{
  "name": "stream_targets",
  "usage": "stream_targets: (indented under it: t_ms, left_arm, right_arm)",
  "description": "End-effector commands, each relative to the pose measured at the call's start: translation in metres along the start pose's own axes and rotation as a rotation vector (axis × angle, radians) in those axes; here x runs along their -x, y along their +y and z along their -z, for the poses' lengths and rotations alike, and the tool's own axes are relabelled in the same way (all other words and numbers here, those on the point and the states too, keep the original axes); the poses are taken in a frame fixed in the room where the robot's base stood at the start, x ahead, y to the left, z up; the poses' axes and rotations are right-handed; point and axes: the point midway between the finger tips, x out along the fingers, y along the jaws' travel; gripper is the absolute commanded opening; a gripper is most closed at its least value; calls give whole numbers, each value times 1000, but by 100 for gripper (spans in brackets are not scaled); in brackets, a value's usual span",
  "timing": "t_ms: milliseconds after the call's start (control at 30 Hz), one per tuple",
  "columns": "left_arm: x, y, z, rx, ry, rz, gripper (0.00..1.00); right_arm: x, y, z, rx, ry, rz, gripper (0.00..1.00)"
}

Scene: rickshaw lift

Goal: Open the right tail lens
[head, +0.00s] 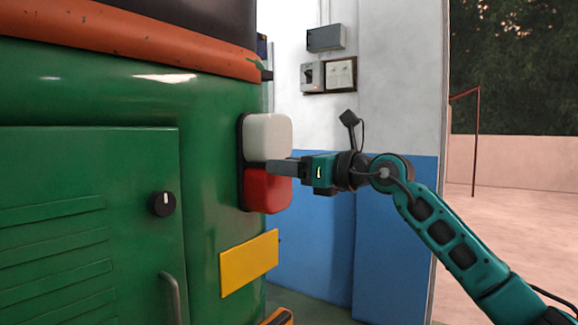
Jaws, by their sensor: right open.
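The right tail lens (268,138) is on the rear corner of a green rickshaw (215,150). It has a white upper part and a red lower part (266,192) on a dark backing, and it looks closed against the body. My right gripper (272,167) reaches in from the right, level with the seam between white and red. Its fingertips are at or very near the lens; I cannot tell whether they touch. The gap between the fingers does not show from this side. My left gripper is out of view.
A yellow plate (249,263) sits below the lens. A green panel with a black knob (162,203) and a grey handle (173,296) is at the left. A blue and white wall (398,110) with electrical boxes (325,38) stands behind my arm. Open ground lies at the right.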

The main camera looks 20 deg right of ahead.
Motion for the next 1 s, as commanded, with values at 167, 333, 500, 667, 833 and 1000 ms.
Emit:
stream_targets:
  t_ms: [167, 333, 500, 667, 833, 1000]
  left_arm:
    - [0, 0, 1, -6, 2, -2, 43]
    - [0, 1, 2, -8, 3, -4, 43]
    - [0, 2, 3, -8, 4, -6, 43]
    - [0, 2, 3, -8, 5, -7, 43]
    - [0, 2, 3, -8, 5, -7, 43]
    - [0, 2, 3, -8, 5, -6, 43]
  right_arm:
    - [0, 0, 0, 0, 0, 0, 36]
    - [0, 0, 0, 0, 0, 0, 20]
    - [0, 0, 0, 0, 0, 0, 4]
    - [0, 0, 0, 0, 0, -1, 0]
    - [0, 0, 0, 0, 0, -1, 0]
    - [1, 0, 0, -1, 1, -2, 0]
